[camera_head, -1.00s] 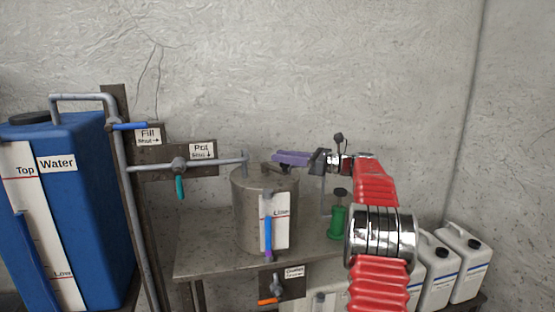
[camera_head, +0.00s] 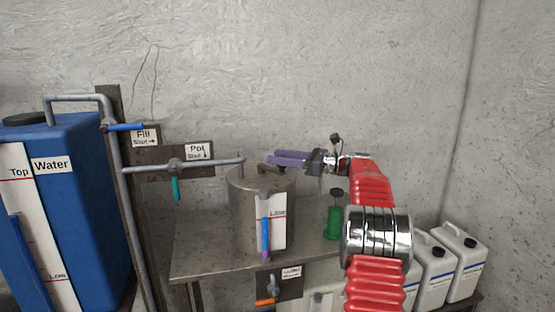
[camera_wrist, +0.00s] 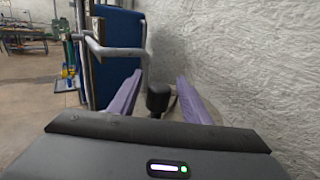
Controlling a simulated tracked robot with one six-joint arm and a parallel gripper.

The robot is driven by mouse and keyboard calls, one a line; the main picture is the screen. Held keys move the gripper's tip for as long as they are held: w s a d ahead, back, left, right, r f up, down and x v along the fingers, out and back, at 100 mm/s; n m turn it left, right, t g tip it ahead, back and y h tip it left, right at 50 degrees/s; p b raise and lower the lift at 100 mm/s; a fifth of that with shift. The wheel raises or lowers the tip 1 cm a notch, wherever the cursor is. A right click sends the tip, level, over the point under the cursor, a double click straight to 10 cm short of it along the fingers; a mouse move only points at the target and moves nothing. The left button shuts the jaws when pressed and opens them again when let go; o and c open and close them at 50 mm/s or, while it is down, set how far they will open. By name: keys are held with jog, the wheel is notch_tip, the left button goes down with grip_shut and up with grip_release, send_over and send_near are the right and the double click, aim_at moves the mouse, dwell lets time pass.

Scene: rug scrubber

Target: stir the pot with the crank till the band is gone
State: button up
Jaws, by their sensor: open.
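The grey metal pot (camera_head: 243,215) stands on the bench. The crank is on its top, with a dark handle (camera_head: 268,169) at the rim, partly hidden by my gripper. My gripper (camera_head: 274,158) has purple fingers, open, just above the pot's top. In the wrist view a dark knob (camera_wrist: 158,99), apparently the crank's handle, shows between the two spread fingers. I cannot tell whether they touch it. On the pot's front is a white gauge plate (camera_head: 278,220) with a blue tube (camera_head: 265,236) that looks purple at its lower end.
A blue Water tank (camera_head: 90,190) stands at the left. Pipes with a Fill valve (camera_head: 125,127) and a teal-handled Pot valve (camera_head: 176,187) lead to the pot. A green bottle (camera_head: 333,222) stands right of the pot. White jugs (camera_head: 463,262) are at the right. An orange-handled valve (camera_head: 267,301) is below.

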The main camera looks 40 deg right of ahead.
jog(key=v, duration=1.3)
jog(key=shift+s+d, duration=0.25)
jog(key=shift+s, duration=0.1)
jog(key=shift+c, duration=0.5)
